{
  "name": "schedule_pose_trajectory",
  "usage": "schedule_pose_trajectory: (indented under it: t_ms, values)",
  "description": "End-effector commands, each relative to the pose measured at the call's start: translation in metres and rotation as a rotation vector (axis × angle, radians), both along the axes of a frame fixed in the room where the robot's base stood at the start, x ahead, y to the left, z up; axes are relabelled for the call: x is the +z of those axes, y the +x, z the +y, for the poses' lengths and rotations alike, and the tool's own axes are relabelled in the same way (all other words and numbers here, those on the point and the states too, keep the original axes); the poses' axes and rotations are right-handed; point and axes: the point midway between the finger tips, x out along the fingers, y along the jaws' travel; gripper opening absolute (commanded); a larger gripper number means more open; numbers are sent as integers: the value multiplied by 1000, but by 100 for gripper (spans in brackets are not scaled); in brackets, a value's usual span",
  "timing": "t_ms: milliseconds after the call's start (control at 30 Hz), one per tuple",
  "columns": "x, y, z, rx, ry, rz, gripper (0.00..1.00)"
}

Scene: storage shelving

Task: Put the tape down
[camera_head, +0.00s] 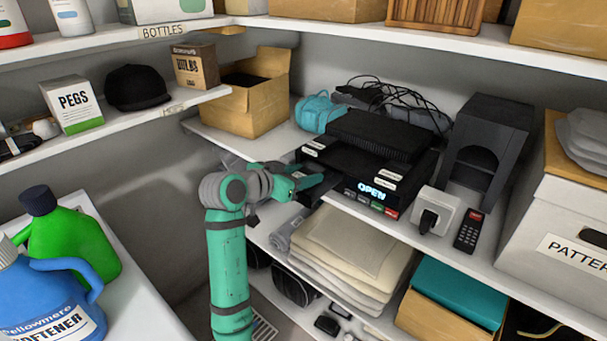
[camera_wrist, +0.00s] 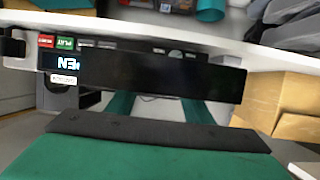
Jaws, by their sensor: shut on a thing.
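A black tape (camera_wrist: 165,75) is between the fingertips of my gripper (camera_wrist: 160,103) in the wrist view. It looks like a long dark slab, and my gripper is shut on it. In the head view my gripper (camera_head: 300,184) is at the left front corner of a black video player (camera_head: 350,180) with a lit "OPEN" display. The tape is hard to tell from the dark player there. The player's lit display and coloured buttons (camera_wrist: 62,43) also show in the wrist view, beside and behind the tape. I cannot tell whether the tape touches the player.
A black box (camera_head: 380,133) sits on the player, with cables behind. A teal bag (camera_head: 320,112) and open carton (camera_head: 245,105) stand left of it. A plug adapter (camera_head: 436,212), remote (camera_head: 468,231) and dark stand (camera_head: 487,150) are to its right. Folded cloths (camera_head: 345,255) lie below.

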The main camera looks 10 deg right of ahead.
Motion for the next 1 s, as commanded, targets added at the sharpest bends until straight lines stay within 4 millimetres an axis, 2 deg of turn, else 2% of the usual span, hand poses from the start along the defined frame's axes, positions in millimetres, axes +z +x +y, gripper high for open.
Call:
schedule_pose_trajectory:
  t_ms: [100, 133, 200, 500, 667, 1000]
  values:
    - [-4, 0, 0, 0, -1, 1, 22]
    - [-4, 0, 0, 0, -1, 1, 51]
    - [-4, 0, 0, 0, 0, 1, 65]
    - [1, -1, 1, 0, 1, 2, 65]
    - [10, -14, 20, 4, -1, -1, 65]
    - [33, -53, 67, 0, -1, -1, 65]
